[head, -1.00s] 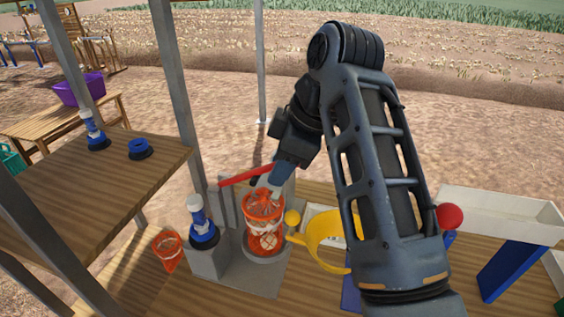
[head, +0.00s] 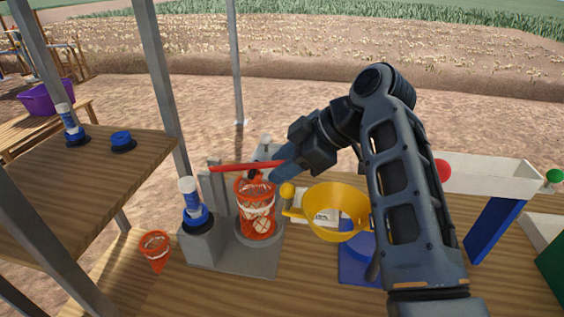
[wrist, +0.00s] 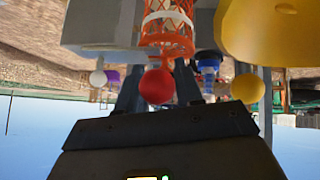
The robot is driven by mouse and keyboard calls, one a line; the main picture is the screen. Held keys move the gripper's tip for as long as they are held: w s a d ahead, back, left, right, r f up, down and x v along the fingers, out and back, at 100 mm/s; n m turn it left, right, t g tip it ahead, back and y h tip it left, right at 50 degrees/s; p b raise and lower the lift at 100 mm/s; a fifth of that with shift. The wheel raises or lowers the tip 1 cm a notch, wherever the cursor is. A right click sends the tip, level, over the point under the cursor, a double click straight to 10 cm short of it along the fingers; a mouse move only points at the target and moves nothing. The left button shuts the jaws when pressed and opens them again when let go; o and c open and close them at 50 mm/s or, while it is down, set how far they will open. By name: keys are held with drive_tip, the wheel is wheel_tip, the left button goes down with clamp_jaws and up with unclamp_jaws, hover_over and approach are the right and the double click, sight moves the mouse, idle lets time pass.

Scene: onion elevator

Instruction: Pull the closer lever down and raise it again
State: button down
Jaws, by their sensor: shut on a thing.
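The lever (head: 236,167) is a red bar at the grey closer machine (head: 243,258). In the head view it runs nearly level across the top of an orange net (head: 256,208). My gripper (head: 276,167) is at its right end, above and behind the net. The wrist view, upside down, shows a red ball knob (wrist: 157,86) between the two fingers, with my gripper (wrist: 158,92) shut on it. The lever's right end is hidden by the gripper in the head view.
A yellow funnel (head: 335,215) with a yellow knob (head: 287,190) stands just right of the net. A blue-and-white piece (head: 195,210) stands left. A wooden shelf (head: 85,200) and grey posts are further left. A white trough (head: 490,180) lies at the right.

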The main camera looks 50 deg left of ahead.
drive_tip(key=c, duration=0.8)
unclamp_jaws()
drive_tip(key=shift+b+v, duration=0.35)
drive_tip(key=shift+v, duration=3.55)
drive_tip(key=shift+c, duration=0.6)
